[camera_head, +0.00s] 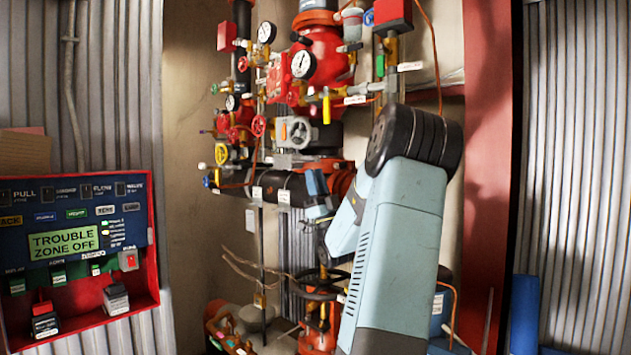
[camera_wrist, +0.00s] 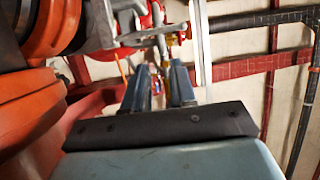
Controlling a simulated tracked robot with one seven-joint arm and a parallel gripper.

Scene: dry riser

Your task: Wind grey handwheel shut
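The grey handwheel (camera_head: 292,132) is on the pipework in the head view, facing left of my arm, with its hub and rim visible. My gripper (camera_head: 316,188) is below and to the right of it, partly hidden by my arm. In the wrist view the two blue fingers of my gripper (camera_wrist: 162,70) stand apart with nothing held between them. A pale grey upright band (camera_wrist: 200,45) passes just right of the fingers; I cannot tell whether it is the handwheel's rim.
Red handwheels (camera_head: 258,125), a yellow handwheel (camera_head: 221,154) and gauges (camera_head: 303,65) crowd the pipes. A black handwheel (camera_head: 318,284) sits lower down. A red-framed control panel (camera_head: 75,238) is at the left. A red post (camera_head: 490,150) stands right of my arm.

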